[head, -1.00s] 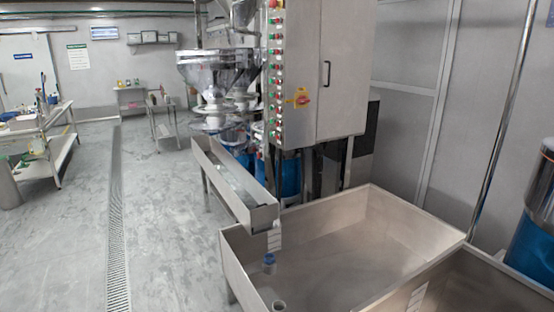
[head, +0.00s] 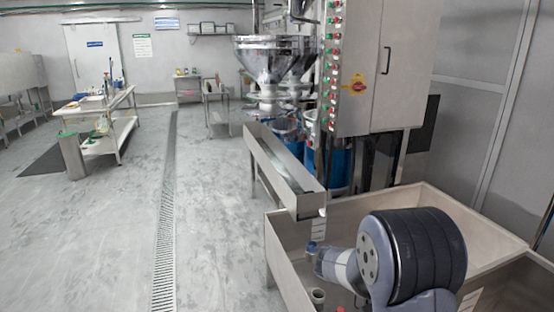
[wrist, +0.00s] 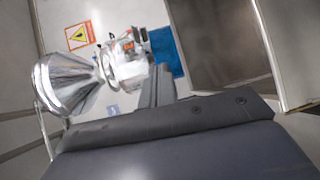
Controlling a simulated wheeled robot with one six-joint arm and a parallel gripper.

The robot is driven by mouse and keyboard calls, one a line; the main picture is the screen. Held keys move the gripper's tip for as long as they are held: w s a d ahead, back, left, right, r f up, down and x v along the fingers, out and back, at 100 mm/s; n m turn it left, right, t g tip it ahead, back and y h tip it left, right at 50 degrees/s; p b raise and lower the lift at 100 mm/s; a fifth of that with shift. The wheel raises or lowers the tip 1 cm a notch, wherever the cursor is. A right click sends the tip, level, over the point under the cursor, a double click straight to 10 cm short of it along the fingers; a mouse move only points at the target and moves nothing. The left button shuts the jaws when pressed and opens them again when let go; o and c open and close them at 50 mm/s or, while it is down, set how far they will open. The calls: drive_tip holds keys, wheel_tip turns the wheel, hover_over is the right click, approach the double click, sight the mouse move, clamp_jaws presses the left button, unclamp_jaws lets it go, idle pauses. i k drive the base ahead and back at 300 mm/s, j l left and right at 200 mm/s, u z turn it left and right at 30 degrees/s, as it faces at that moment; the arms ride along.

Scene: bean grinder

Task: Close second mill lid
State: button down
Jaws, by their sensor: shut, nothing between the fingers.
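Two shiny metal mill hoppers stand behind the control cabinet in the head view, the front one (head: 268,50) partly covering the second (head: 303,66). A shiny metal cone (wrist: 68,85) with a round metal body (wrist: 127,62) beside it shows tilted in the wrist view; I cannot tell which mill it belongs to. I cannot make out a lid or whether it is open or shut. My gripper (wrist: 161,70) shows as narrow grey fingers, shut and empty, apart from the metal parts. In the head view only my arm shows, and the gripper cannot be made out.
A control cabinet (head: 365,65) with buttons stands right of the hoppers. A long metal trough (head: 283,170) runs toward a large steel bin (head: 285,250) under my arm. A worktable (head: 95,105) stands at left. The grey floor around the drain grate (head: 165,220) is clear.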

sight(268, 58)
drive_tip(key=i+j+u, duration=0.1)
drive_tip(key=j, duration=0.25)
drive_tip(key=i+j, duration=0.25)
drive_tip(key=j, duration=0.15)
drive_tip(key=i+j+u, duration=0.15)
drive_tip(key=j, duration=0.2)
drive_tip(key=i+j+u, duration=0.1)
drive_tip(key=j, duration=0.25)
drive_tip(key=i+j+u, duration=0.15)
drive_tip(key=i, duration=0.4)
drive_tip(key=i+j+u, duration=0.2)
drive_tip(key=i, duration=0.4)
drive_tip(key=i+j+u, duration=0.15)
drive_tip(key=i, duration=0.4)
drive_tip(key=i+j+z, duration=0.15)
drive_tip(key=i, duration=1.5)
drive_tip(key=i+z, duration=0.25)
drive_tip(key=i, duration=0.3)
drive_tip(key=i+z, duration=0.2)
drive_tip(key=i, duration=0.4)
drive_tip(key=i+j+z, duration=0.25)
drive_tip(key=i, duration=0.3)
drive_tip(key=i+l+z, duration=0.1)
drive_tip(key=i+z, duration=0.2)
drive_tip(key=i, duration=0.45)
drive_tip(key=i+j+z, duration=0.1)
drive_tip(key=i+z, duration=0.2)
drive_tip(key=i, duration=0.4)
